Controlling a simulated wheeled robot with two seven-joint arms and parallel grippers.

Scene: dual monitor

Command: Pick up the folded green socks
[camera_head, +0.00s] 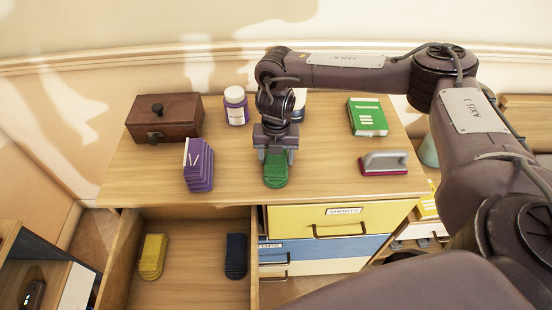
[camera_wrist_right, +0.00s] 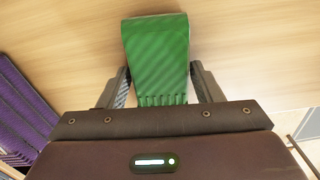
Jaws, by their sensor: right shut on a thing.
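The folded green socks (camera_head: 276,172) are on or just above the wooden tabletop, near its front edge. My right gripper (camera_head: 275,155) comes down over their far end and is shut on them. In the right wrist view the green socks (camera_wrist_right: 158,60) lie between the two fingers (camera_wrist_right: 160,90), with their ribbed end toward the palm. I cannot tell whether the socks touch the table. My left gripper is not in view.
Purple folded items (camera_head: 198,172) stand left of the socks. A brown box (camera_head: 165,118), white bottle (camera_head: 236,106), green book (camera_head: 367,117) and grey-and-red stamp-like object (camera_head: 384,163) are on the table. An open drawer (camera_head: 190,292) below holds yellow (camera_head: 152,256) and navy (camera_head: 236,256) folded items.

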